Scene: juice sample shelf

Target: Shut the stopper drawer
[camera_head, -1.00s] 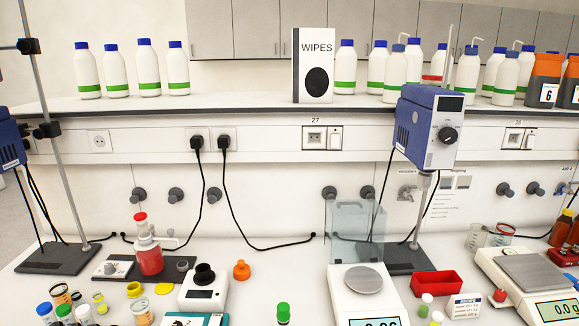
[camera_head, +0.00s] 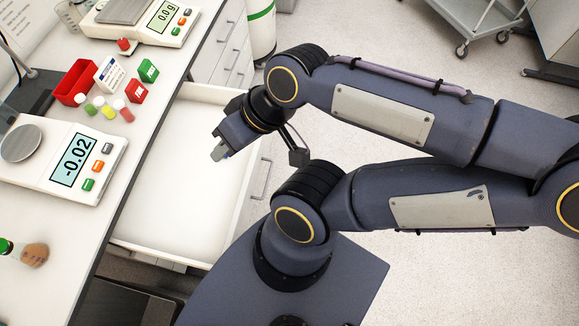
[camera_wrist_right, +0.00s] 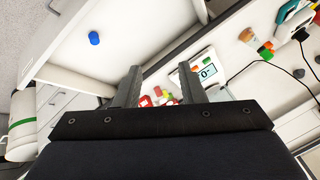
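The stopper drawer (camera_head: 185,150) is pulled out from under the bench; it is white inside, and its front panel with a grey handle (camera_head: 262,178) faces right. In the right wrist view, the drawer (camera_wrist_right: 140,30) holds a blue stopper (camera_wrist_right: 94,38); I do not see this stopper in the head view. My right gripper (camera_head: 219,152) hangs over the open drawer, near its front side. In the right wrist view, the right gripper (camera_wrist_right: 160,82) has its two fingers apart with nothing held between them. My left gripper is not in view.
The bench top carries a balance (camera_head: 65,160), a red bin (camera_head: 74,83), several small vials and a second balance (camera_head: 135,20). More closed drawers (camera_head: 225,45) and a white container (camera_head: 261,30) stand beyond. A trolley (camera_head: 480,20) is far back; floor lies right of the drawer.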

